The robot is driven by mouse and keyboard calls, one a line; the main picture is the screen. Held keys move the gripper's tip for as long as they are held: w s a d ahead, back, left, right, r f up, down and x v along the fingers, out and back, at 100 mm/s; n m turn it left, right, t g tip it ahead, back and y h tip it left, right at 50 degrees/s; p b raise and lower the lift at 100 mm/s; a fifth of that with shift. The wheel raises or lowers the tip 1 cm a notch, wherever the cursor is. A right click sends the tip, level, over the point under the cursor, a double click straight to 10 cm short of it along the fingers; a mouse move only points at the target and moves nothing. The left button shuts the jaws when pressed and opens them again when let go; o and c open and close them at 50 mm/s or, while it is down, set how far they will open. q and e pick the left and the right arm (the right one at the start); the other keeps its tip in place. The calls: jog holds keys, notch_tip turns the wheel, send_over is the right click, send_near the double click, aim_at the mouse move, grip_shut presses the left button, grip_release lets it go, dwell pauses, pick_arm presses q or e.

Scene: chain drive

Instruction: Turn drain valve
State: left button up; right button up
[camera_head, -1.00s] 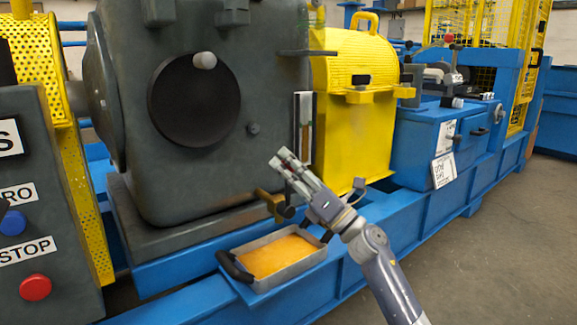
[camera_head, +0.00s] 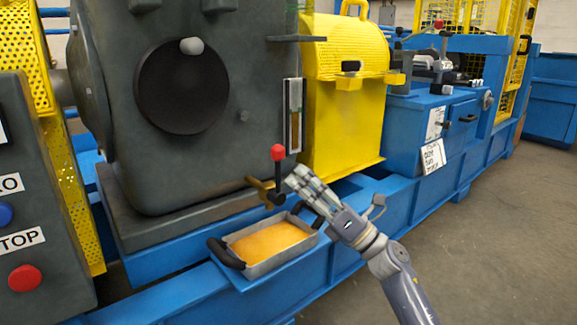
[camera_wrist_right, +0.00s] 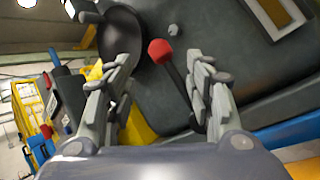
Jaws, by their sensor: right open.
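The drain valve is a brass spout (camera_head: 261,188) low on the dark grey housing, with a black lever (camera_head: 280,178) that stands upright and ends in a red knob (camera_head: 278,152). My right gripper (camera_head: 294,177) is just right of the lever in the head view, its fingers pointing up and left. In the right wrist view, the open fingers (camera_wrist_right: 164,85) frame the red knob (camera_wrist_right: 160,51) and the black lever (camera_wrist_right: 176,80), which appear ahead between them. No grip on the lever shows. My left gripper is out of view.
A metal tray (camera_head: 250,272) with black handles holds amber liquid below the spout on the blue frame (camera_head: 355,262). A narrow sight glass (camera_head: 292,115) is above right of the lever. A yellow guard (camera_head: 345,115) stands to the right. Grey floor (camera_head: 480,230) is clear.

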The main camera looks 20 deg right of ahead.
jog(key=v, duration=0.3)
jog(key=shift+s+f, duration=0.1)
dwell(0.4)
